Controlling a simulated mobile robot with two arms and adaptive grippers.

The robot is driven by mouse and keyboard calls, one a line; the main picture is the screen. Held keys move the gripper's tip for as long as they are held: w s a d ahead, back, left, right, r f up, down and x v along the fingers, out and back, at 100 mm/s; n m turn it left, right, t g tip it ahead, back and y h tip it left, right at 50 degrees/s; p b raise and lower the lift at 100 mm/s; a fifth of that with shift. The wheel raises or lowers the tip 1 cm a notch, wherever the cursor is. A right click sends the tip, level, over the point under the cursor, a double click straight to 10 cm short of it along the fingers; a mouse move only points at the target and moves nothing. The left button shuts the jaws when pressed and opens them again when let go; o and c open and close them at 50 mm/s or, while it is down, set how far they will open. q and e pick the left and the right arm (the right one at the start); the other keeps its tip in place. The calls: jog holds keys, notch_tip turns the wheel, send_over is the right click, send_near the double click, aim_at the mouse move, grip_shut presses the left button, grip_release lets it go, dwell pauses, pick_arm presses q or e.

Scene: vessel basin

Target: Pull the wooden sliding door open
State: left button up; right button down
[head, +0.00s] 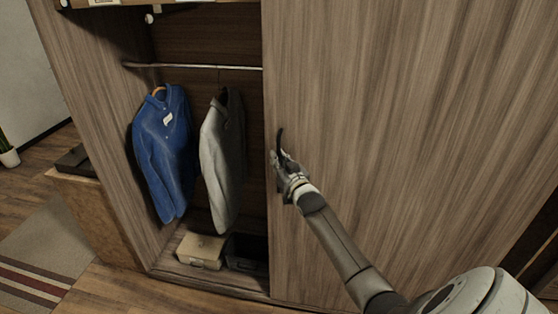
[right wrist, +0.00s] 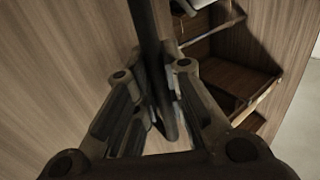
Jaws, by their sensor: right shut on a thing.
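The wooden sliding door (head: 400,120) fills the right of the head view; left of its edge the wardrobe stands open. A dark curved handle (head: 280,147) is on the door near that left edge. My right gripper (head: 285,165) is at the handle, its arm reaching in from the lower right. In the right wrist view, the dark handle bar (right wrist: 148,50) runs down between the fingers of my right gripper (right wrist: 158,110), which is shut on it. The door surface (right wrist: 60,60) lies to the left there. My left gripper is not in view.
Inside the open part hang a blue shirt (head: 163,145) and a grey jacket (head: 222,150) from a rail (head: 190,66). A light box (head: 200,250) and a dark box (head: 247,253) sit on the wardrobe floor. A striped rug (head: 35,265) lies at lower left.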

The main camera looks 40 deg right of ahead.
jog(key=c, duration=1.5)
grip_release()
jog(key=shift+s+d, duration=0.15)
jog(key=shift+s, duration=0.05)
jog(key=v, duration=1.2)
